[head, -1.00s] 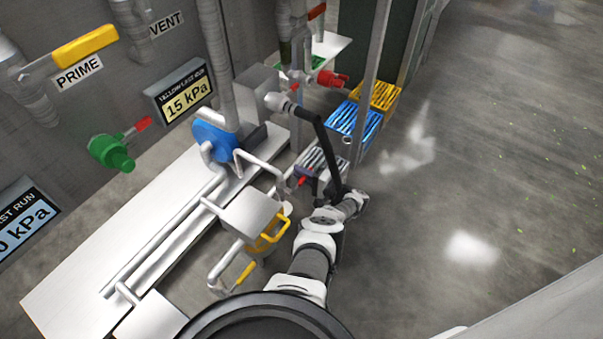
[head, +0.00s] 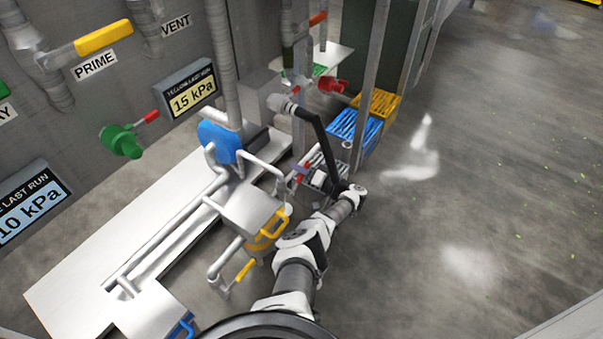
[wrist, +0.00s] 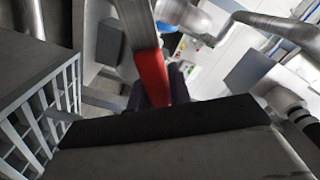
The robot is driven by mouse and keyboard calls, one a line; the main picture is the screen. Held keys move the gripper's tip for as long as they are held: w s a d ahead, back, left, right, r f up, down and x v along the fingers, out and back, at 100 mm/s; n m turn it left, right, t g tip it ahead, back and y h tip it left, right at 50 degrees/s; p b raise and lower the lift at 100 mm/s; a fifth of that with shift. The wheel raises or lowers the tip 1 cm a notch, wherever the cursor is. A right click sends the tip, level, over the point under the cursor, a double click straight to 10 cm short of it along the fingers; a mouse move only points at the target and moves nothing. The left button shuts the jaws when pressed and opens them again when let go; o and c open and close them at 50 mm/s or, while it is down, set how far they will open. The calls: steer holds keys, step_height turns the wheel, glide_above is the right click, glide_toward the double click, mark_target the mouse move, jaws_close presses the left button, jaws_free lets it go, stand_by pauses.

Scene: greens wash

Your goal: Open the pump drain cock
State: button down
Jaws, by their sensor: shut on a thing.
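In the wrist view a flat metal lever with a red grip (wrist: 151,76) runs down from the top centre. My gripper (wrist: 160,92) is shut on the red grip, its dark fingers on either side of it. I take this lever as the drain cock's handle; the cock's body is not clear. In the head view my gripper (head: 303,174) is low beside the pipework, right of the blue pump (head: 220,140), and my arm hides part of the spot. A small bit of red shows there.
A grey slatted crate (wrist: 45,110) is close on the left in the wrist view. Blue (head: 355,128) and yellow (head: 378,103) crates stand beyond my arm, near an upright post (head: 370,80). A yellow-handled strainer (head: 262,236) is nearby.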

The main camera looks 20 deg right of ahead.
steer(key=shift+a+r+n, duration=0.15)
steer(key=shift+r+n, duration=0.15)
steer(key=shift+n, duration=0.1)
steer(key=c, duration=1.3)
jaws_free()
steer(key=shift+s, duration=0.1)
steer(key=p+v, duration=0.1)
steer(key=v, duration=0.6)
steer(key=shift+s, duration=0.2)
steer(key=shift+p, duration=0.3)
